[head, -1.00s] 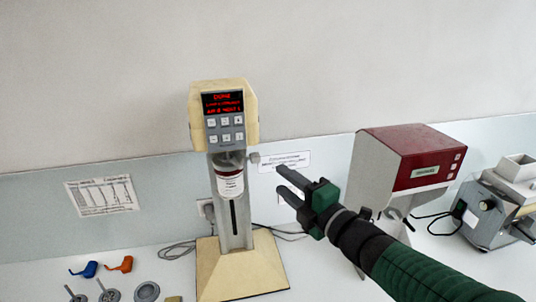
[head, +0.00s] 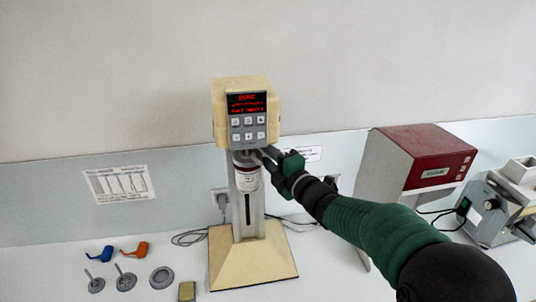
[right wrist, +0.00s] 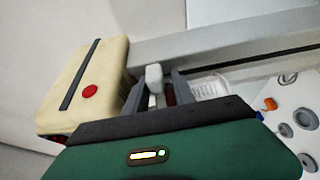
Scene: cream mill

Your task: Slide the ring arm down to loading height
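The cream mill (head: 241,105) stands on a cream base with a lit red display. A labelled container (head: 247,180) hangs high on its column, just under the head. The ring arm at the container's top is mostly hidden by my right gripper (head: 266,156), which reaches in from the right. In the right wrist view, a pale knob (right wrist: 154,76) shows between the two fingers of my right gripper (right wrist: 157,88). The fingers stand apart with gaps beside the knob, so it looks open around it. Part of the container's label (right wrist: 208,89) shows beyond. My left gripper is out of view.
Blue (head: 100,254) and orange (head: 135,249) pieces and several grey metal parts lie at the front left. The column's slot below the container is clear.

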